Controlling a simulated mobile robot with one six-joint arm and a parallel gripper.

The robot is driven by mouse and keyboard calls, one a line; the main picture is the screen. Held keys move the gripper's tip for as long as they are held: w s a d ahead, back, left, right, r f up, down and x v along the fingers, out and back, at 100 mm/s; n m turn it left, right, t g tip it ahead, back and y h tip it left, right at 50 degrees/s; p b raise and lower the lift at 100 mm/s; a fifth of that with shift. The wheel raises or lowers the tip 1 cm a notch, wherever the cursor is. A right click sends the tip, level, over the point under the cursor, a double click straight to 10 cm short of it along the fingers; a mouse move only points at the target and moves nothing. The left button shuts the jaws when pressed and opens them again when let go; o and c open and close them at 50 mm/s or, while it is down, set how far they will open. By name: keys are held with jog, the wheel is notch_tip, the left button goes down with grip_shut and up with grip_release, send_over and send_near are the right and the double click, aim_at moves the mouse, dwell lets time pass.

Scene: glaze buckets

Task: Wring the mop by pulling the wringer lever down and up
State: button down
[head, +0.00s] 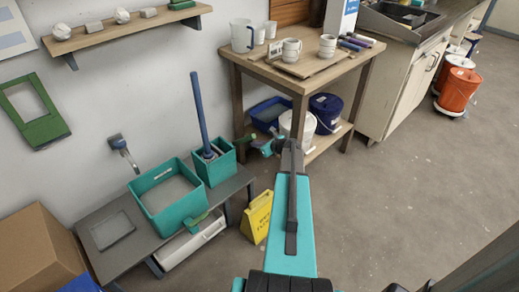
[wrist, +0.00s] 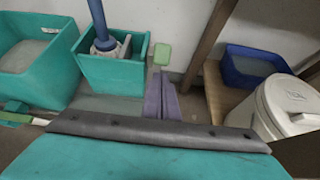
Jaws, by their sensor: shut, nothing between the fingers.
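A teal square wringer bucket (head: 227,168) stands on a low grey bench, with a blue mop handle (head: 199,108) rising upright from it. In the wrist view the bucket (wrist: 108,72) is at upper left, with the lower end of the mop (wrist: 105,38) inside; the mop head is mostly hidden. A green grip (wrist: 161,54), which looks like the lever's end, shows just right of the bucket. My gripper (head: 268,147) is right of the bucket. In the wrist view its purple fingers (wrist: 161,92) are together and empty, appearing just below the green grip; contact is unclear.
A teal basin (head: 146,191) stands left of the bucket, with a green-handled part (head: 195,220) at its front. A yellow floor sign (head: 256,217) stands beside the bench. A wooden table (head: 301,86) is behind, with white (wrist: 267,115) and blue containers below. Open floor lies right.

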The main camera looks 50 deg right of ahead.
jog(key=shift+w+r, duration=0.3)
jog(key=shift+w+a+r+p, duration=0.1)
jog(key=shift+r+p, duration=0.05)
jog(key=shift+p, duration=0.15)
